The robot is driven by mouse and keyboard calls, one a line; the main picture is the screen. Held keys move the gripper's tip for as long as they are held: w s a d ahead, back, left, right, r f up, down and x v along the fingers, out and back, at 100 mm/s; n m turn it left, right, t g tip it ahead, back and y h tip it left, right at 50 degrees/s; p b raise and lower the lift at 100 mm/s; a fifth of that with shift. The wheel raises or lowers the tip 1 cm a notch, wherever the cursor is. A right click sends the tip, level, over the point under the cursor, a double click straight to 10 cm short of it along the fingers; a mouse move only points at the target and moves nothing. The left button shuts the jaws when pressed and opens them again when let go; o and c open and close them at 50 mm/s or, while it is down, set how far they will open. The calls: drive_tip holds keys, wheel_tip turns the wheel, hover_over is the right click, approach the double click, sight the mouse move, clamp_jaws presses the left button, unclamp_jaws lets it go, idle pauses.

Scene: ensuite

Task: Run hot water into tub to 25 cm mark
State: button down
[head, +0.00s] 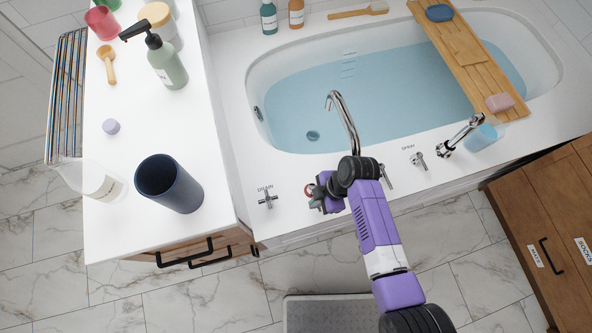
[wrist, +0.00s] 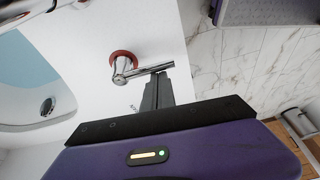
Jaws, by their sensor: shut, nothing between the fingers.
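The white tub (head: 258,88) holds blue water (head: 385,90). Short level marks (head: 348,66) show on its far inner wall, too small to read. The curved chrome spout (head: 342,112) reaches over the tub from its near rim; I cannot tell whether water runs from it. The red-ringed hot tap (head: 309,188) is on the near rim, left of the spout. In the wrist view its chrome lever (wrist: 145,70) points right from the red ring. My gripper (wrist: 158,78) is shut and empty, its tips at the lever's outer end, touching or very close.
A cross handle marked drain (head: 267,198) is left of the hot tap. Other chrome fittings (head: 418,161) stand to the right. A wooden tray (head: 462,45) spans the tub. A white counter (head: 140,130) with a dark cup (head: 170,185) and pump bottle (head: 166,62) is at left.

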drive_tip(key=shift+a, duration=0.1)
drive_tip(key=shift+a+r, duration=0.1)
drive_tip(key=shift+a, duration=0.2)
drive_tip(key=a+r, duration=0.1)
drive_tip(key=a, duration=0.1)
drive_tip(key=shift+s+a+r+p, duration=0.4)
drive_tip(key=v, duration=0.8)
drive_tip(key=shift+d+r, duration=0.2)
drive_tip(key=shift+r, duration=0.15)
drive_tip(key=shift+w, duration=0.15)
